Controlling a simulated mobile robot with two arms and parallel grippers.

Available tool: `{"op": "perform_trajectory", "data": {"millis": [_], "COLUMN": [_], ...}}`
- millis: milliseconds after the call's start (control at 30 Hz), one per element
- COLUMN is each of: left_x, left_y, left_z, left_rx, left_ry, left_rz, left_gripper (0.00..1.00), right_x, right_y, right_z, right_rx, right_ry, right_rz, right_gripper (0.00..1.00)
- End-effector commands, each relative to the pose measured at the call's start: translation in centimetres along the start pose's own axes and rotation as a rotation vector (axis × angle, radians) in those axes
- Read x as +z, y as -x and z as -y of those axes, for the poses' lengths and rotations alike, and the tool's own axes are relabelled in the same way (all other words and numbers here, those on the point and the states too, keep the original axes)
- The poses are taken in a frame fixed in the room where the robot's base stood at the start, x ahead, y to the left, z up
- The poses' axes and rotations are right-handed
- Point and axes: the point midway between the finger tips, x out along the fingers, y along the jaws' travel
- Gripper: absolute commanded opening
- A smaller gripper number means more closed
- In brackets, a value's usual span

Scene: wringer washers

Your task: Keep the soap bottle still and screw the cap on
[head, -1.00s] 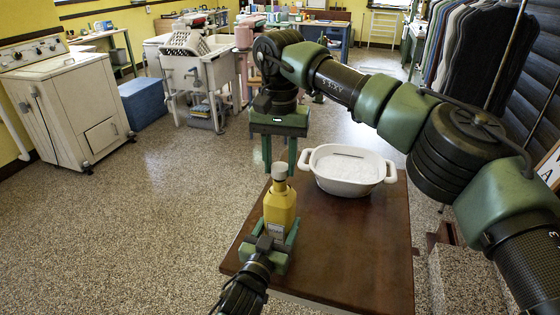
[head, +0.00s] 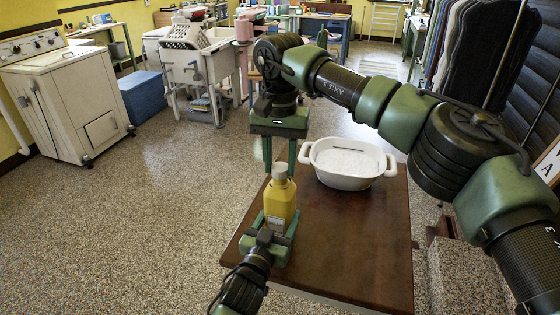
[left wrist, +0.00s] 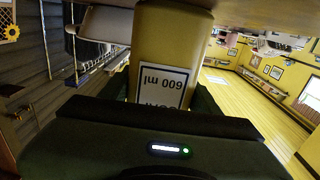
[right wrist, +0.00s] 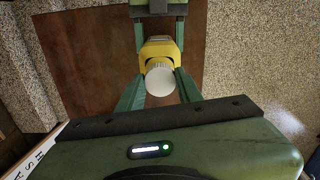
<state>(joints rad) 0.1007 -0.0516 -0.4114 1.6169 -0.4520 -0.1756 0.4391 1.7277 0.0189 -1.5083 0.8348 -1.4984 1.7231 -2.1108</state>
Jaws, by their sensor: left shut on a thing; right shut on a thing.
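The yellow soap bottle (head: 280,204) stands upright near the left edge of the brown table. My left gripper (head: 276,224) is shut around its lower body. In the left wrist view the bottle (left wrist: 170,45) fills the middle, its white label reading 600 ml upside down. The pale ribbed cap (head: 279,171) sits at the top of the bottle's neck. My right gripper (head: 279,166) points down from above, shut on the cap with a finger on each side. The cap (right wrist: 160,78) also shows between those fingers in the right wrist view. How far the thread is engaged is hidden.
A white two-handled basin (head: 349,177) with white contents stands on the table (head: 345,245), right of and behind the bottle. The table's front right is bare. A washer (head: 65,95), blue box (head: 142,99) and wringer washer (head: 195,80) stand farther off.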

Motion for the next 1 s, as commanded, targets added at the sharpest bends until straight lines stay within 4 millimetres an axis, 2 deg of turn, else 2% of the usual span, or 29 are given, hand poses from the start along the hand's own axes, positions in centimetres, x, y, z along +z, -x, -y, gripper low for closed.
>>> {"op": "perform_trajectory", "data": {"millis": [467, 567, 667, 1000], "left_x": [0.08, 0.08, 0.08, 0.1], "left_y": [0.01, 0.01, 0.01, 0.02], "left_z": [0.0, 0.0, 0.01, 0.02], "left_rx": [0.0, 0.0, 0.0, 0.0], "left_ry": [0.0, 0.0, 0.0, 0.0], "left_rz": [0.002, 0.002, 0.002, 0.002], "left_gripper": [0.0, 0.0, 0.0, 0.0], "right_x": [-0.02, -0.02, -0.02, -0.05], "right_y": [-0.85, -0.84, -0.84, -0.86], "right_z": [-0.05, -0.03, 0.0, 0.11], "right_rx": [0.001, 0.001, 0.001, 0.002], "right_ry": [-0.006, -0.064, -0.219, -0.968], "right_rz": [0.0, 0.0, 0.0, 0.0], "right_gripper": [0.0, 0.0, 0.0, 0.0]}}
